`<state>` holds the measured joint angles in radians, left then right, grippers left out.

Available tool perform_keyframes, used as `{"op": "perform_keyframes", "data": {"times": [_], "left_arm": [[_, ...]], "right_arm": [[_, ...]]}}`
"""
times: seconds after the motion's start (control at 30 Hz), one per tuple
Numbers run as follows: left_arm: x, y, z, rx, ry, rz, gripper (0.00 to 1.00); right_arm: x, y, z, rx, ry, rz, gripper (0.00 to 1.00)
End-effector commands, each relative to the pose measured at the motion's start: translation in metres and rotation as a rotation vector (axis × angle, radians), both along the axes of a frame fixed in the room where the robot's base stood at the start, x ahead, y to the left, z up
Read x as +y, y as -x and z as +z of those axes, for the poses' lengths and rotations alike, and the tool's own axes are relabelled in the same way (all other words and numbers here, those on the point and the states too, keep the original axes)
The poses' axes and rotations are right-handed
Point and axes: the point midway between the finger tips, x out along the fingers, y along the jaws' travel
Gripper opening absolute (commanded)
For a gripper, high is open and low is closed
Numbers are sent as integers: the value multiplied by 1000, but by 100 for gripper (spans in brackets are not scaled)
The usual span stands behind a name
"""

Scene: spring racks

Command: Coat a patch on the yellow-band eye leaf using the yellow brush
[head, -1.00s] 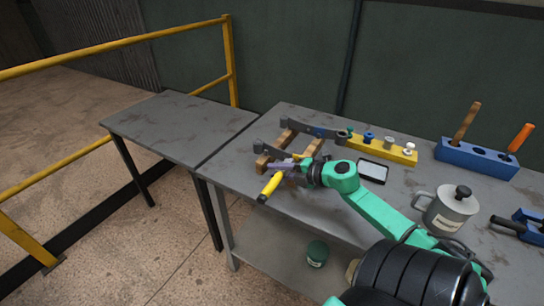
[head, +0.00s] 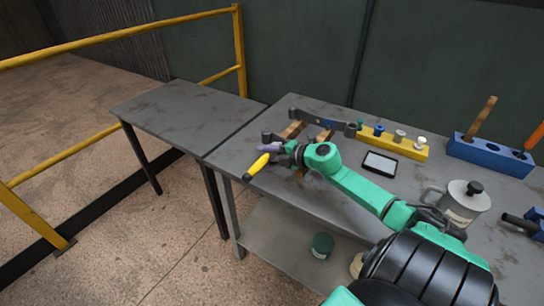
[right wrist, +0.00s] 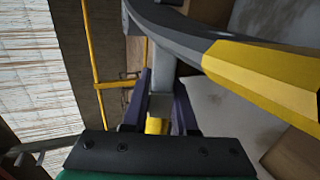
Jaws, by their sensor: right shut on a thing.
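My right gripper (head: 276,149) is shut on the yellow brush (head: 257,167), whose yellow handle with a dark end points toward the near left. The yellow-band eye leaf (head: 267,136) lies behind the gripper; its grey eye end shows, while the gripper and arm hide most of it. In the right wrist view its dark bar with a wide yellow band (right wrist: 262,74) crosses the upper right. Part of the brush (right wrist: 155,126) shows between the fingers there. I cannot tell whether the bristles touch the leaf. My left gripper is not in view.
A blue-band leaf (head: 345,126) lies behind on wooden blocks. An empty side table (head: 185,112) is left.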

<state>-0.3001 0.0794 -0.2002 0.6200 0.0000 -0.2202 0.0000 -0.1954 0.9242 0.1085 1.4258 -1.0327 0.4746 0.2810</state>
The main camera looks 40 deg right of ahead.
Motion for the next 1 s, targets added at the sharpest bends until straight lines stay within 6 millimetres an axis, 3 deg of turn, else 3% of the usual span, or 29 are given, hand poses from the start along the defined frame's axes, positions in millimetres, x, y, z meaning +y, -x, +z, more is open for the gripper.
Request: {"op": "perform_keyframes", "data": {"times": [0.3,0.7,1.0], "left_arm": [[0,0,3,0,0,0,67],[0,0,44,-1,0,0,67],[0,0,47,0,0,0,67]], "right_arm": [[2,-1,1,0,-1,0,0],[48,13,4,2,-2,1,0],[58,16,0,0,0,-1,0]]}}
